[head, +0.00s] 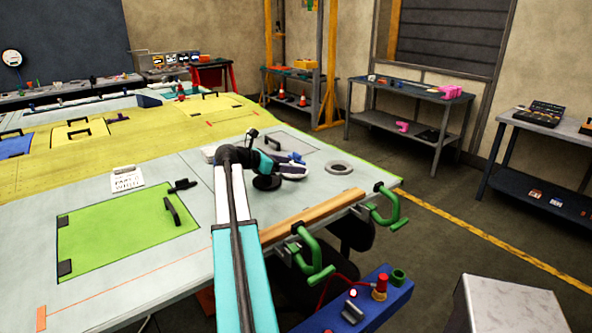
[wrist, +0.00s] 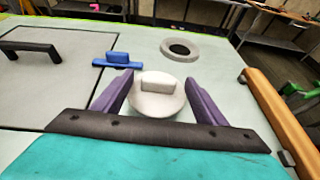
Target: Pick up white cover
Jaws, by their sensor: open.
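The white cover (wrist: 158,104) is a round disc with a raised block-shaped grip on top. It lies on the pale grey panel in the wrist view. My gripper (wrist: 160,88) is open, with one purple finger on each side of the cover's grip and nothing clamped. I cannot tell whether the fingers touch the cover. In the head view my gripper (head: 292,172) is low over the panel, and I cannot make out the cover clearly there.
A grey ring (wrist: 181,50) lies beyond the cover, and a blue latch (wrist: 118,60) sits to its left. A black handle (wrist: 30,50) is farther left. A wooden bar (head: 312,216) with green clamps (head: 385,207) runs along the panel's near edge.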

